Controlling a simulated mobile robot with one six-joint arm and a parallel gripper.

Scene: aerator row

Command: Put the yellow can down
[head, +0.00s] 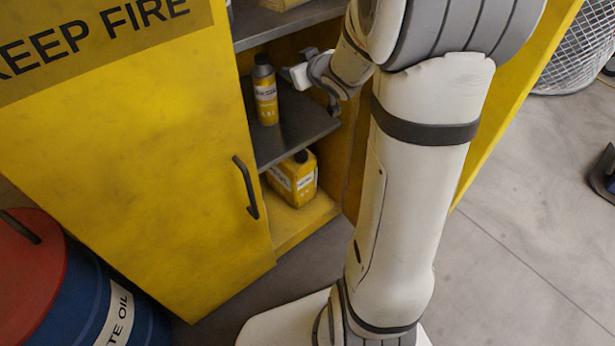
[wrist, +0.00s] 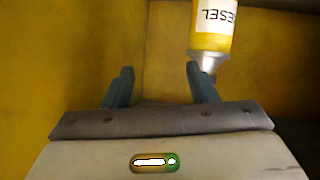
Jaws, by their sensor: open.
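The yellow can (head: 267,102), with a grey top and a pale label, stands upright on the middle shelf (head: 305,133) of the yellow cabinet. My gripper (head: 287,74) is just right of its upper part, open and with nothing between the fingers. In the wrist view, the can (wrist: 210,40) appears upside down with "DIESEL" on its label. Its grey tapered end is close to the right finger of my gripper (wrist: 160,75); I cannot tell whether they touch. Part of the can is cut off by the frame edge.
A yellow jug (head: 294,178) stands on the cabinet floor below. The upper shelf (head: 290,25) lies overhead. The open yellow door (head: 130,170) is at left, beside a red and blue drum (head: 75,290). A caged fan (head: 570,50) stands at far right; grey floor there is mostly clear.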

